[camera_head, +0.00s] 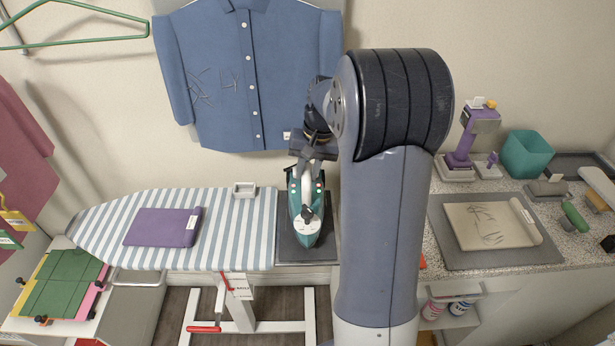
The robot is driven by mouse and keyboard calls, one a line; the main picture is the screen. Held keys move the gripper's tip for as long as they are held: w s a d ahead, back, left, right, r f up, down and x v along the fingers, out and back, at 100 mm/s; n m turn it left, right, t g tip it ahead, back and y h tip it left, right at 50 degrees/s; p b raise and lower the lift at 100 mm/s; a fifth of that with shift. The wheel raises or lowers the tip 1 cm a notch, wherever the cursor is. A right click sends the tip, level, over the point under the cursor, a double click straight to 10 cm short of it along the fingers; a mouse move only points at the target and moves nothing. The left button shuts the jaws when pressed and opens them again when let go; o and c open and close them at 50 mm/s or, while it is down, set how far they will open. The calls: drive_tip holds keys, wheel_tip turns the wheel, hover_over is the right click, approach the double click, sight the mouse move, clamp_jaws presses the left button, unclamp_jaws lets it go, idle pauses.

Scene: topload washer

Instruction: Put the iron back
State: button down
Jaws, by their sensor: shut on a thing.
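The iron (305,215) is green and white, its nose toward the camera. It is over a dark rest plate (290,247) at the right end of the striped ironing board (100,215). My gripper (309,165) is shut on the iron at its rear upper part, reaching it from behind. My arm hides part of the area right of the iron. I cannot tell whether the iron's sole touches the plate or hangs just above it.
A folded purple cloth (163,227) and a small metal dish (244,190) lie on the board. A blue shirt (247,80) hangs behind. On the right counter are a grey mat (455,257), a purple device (470,135) and a teal bin (526,154).

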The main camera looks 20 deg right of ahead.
drive_tip(key=shift+w+d+r, duration=0.1)
drive_tip(key=shift+w+d, duration=0.05)
drive_tip(key=shift+w, duration=0.2)
drive_tip(key=shift+f+p, duration=0.45)
drive_tip(key=shift+f, duration=1.35)
drive_tip(key=shift+f, duration=0.2)
drive_tip(key=c, duration=1.2)
unclamp_jaws()
drive_tip(key=shift+c, duration=0.2)
wheel_tip(320, 180, up, 12)
drive_tip(key=s+d, duration=0.1)
drive_tip(key=d, duration=0.1)
drive_tip(key=shift+b, duration=0.45)
